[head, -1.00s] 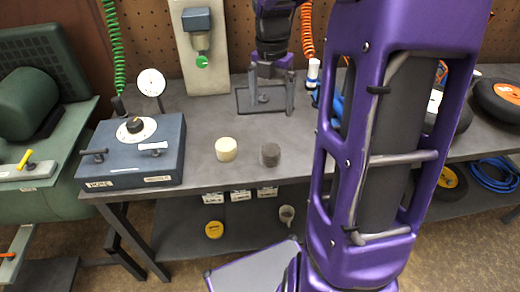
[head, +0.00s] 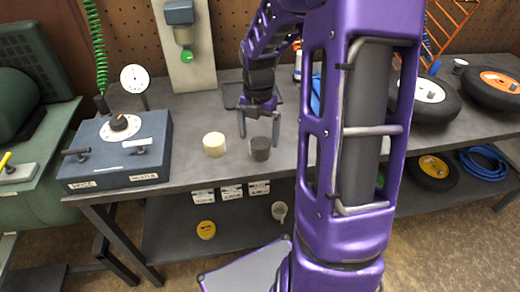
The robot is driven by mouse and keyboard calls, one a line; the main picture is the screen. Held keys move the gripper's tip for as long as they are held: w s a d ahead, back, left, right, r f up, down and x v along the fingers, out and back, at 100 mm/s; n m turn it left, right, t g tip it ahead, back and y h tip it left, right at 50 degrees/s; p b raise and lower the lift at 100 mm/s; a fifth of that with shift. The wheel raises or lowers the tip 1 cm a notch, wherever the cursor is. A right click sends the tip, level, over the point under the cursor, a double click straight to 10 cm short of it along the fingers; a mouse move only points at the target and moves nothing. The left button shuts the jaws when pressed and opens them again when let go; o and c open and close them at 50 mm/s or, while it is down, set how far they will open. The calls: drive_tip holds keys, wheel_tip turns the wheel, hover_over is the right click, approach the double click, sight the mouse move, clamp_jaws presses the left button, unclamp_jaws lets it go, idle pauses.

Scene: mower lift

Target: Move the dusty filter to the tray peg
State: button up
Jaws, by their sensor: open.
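The dusty filter, a dark grey-brown short cylinder (head: 260,149), stands upright on the grey bench near its front edge. A clean cream filter (head: 214,145) stands just left of it. My gripper (head: 259,138) points down, open and empty, with one finger toward each side of the dusty filter's top. Whether the fingers are above it or slightly behind it I cannot tell. The tray (head: 229,94) lies farther back on the bench, mostly hidden behind my gripper. I cannot make out its peg.
A blue box with a dial and handles (head: 118,150) stands at the left, with a round gauge (head: 134,78) behind it. Wheels (head: 425,98) lie at the right. My arm hides part of the bench. A lower shelf (head: 170,235) holds a yellow puck and a cup.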

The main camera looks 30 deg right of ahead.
sight(259, 144)
wheel_tip(259, 144, down, 4)
drive_tip(key=shift+d+f+b, duration=0.1)
drive_tip(key=shift+f+b, duration=0.15)
drive_tip(key=shift+b, duration=0.25)
drive_tip(key=shift+r, duration=0.15)
drive_tip(key=c, duration=1.4)
